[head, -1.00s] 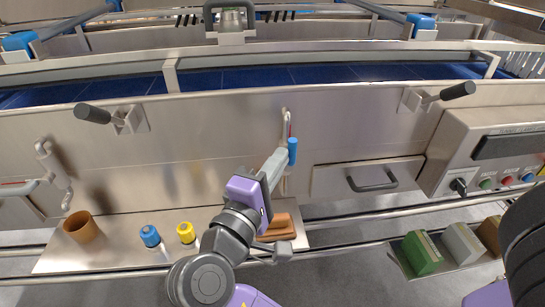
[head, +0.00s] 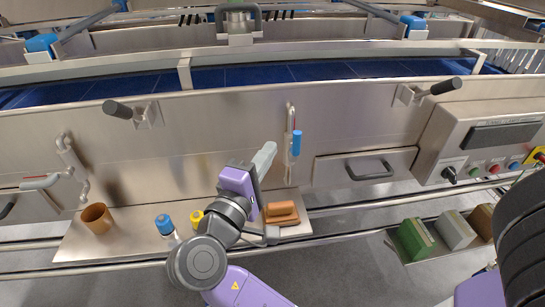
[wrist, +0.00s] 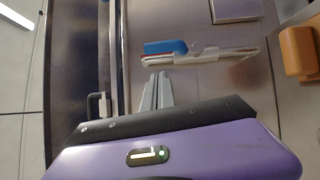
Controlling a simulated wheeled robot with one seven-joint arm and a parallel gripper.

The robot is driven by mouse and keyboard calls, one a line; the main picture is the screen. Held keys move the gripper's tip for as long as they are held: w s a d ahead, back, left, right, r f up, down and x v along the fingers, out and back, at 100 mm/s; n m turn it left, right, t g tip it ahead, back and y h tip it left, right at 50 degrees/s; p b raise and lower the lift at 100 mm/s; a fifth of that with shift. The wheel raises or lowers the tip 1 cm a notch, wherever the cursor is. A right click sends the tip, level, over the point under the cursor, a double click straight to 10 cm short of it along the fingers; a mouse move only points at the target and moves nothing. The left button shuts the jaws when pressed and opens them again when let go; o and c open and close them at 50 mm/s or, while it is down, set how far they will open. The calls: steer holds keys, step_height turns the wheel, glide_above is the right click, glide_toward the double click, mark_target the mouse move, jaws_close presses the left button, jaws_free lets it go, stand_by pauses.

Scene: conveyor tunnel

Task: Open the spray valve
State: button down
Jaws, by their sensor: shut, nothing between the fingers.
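The valve with the blue handle (head: 296,143) sits on a thin vertical metal pipe (head: 290,115) on the steel front wall. The handle hangs down, roughly parallel to the pipe. In the wrist view, the blue handle (wrist: 165,47) lies alongside the pale pipe (wrist: 205,58), just beyond my fingertips. My gripper (head: 268,150) is shut and empty, to the left of the handle with a small gap in the head view. In the wrist view, my gripper (wrist: 157,80) points toward the pipe and handle. I cannot tell whether it touches them.
A second pipe (head: 72,160) with a side lever is at the left. A shelf below holds a brown cup (head: 97,218), a blue-capped bottle (head: 164,225), a yellow-capped bottle (head: 196,218) and brown blocks (head: 281,212). A drawer (head: 367,168) and control panel (head: 490,145) are at the right.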

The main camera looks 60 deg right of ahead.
steer(key=a+b, duration=0.1)
steer(key=a, duration=0.9)
steer(key=shift+s, duration=0.35)
steer(key=shift+a, duration=0.1)
